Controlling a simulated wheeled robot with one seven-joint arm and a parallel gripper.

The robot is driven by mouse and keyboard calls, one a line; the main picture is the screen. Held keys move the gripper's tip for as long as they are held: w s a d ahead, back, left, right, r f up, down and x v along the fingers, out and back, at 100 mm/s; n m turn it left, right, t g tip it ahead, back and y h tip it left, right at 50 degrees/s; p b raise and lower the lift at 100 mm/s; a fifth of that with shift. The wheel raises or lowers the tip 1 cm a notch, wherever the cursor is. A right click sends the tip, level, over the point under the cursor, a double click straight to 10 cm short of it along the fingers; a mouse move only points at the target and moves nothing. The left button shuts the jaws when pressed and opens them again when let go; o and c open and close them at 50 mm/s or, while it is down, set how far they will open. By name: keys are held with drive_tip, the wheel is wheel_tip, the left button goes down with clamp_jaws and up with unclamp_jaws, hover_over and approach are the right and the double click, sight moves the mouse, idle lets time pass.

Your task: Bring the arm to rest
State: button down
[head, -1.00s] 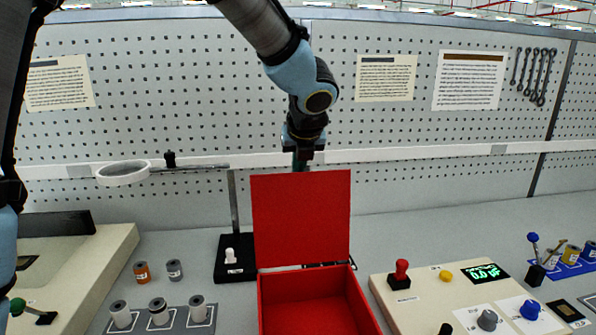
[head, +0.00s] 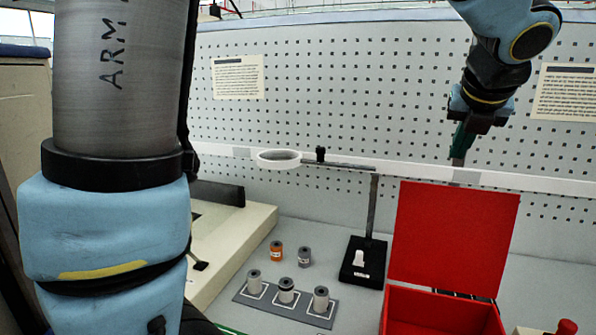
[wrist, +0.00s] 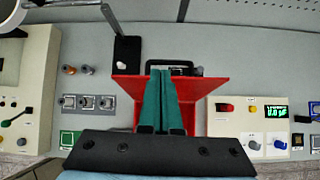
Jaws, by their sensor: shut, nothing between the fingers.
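My gripper (head: 461,143) hangs at the upper right of the head view, pointing down in front of the pegboard, above and behind the raised lid of the red box (head: 452,236). In the wrist view my gripper (wrist: 167,70) shows two green fingers side by side and closed together, with nothing between them. Below the fingers in that view lies the red box (wrist: 126,88), partly hidden by them. My arm fills the left side of the head view and enters again at the upper right.
A grey mat (head: 255,302) holds three spools. An orange spool (head: 277,251) and a grey spool (head: 304,256) stand behind it. A ring magnifier (head: 279,160) reaches out from a stand on a black base (head: 352,272). A control panel (wrist: 222,128) is right of the box.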

drive_tip(key=w+a+f+m+t+h+b, duration=0.1)
drive_tip(key=w+a+f+m+t, duration=0.1)
drive_tip(key=w+a+m, duration=0.5)
drive_tip(key=w+a+f+m+t, duration=0.1)
drive_tip(key=w+a+f+m, duration=0.15)
drive_tip(key=w+m, duration=0.45)
drive_tip(key=s+a+f+m+g+y+b, duration=0.1)
drive_tip(key=a+f+m+g, duration=0.1)
drive_tip(key=a+f+m, duration=0.6)
drive_tip(key=s+a+f+m+g+b, duration=0.1)
drive_tip(key=a+f+m+g, duration=0.25)
drive_tip(key=a+f, duration=0.45)
drive_tip(key=s+a+f+m+g+y, duration=0.2)
drive_tip(key=s+a+m, duration=0.4)
drive_tip(key=a, duration=0.8)
drive_tip(key=s+f+g, duration=0.1)
drive_tip(key=s+f, duration=0.1)
drive_tip(key=s, duration=0.1)
drive_tip(key=shift+a+y, duration=0.3)
drive_tip(key=shift+y, duration=0.1)
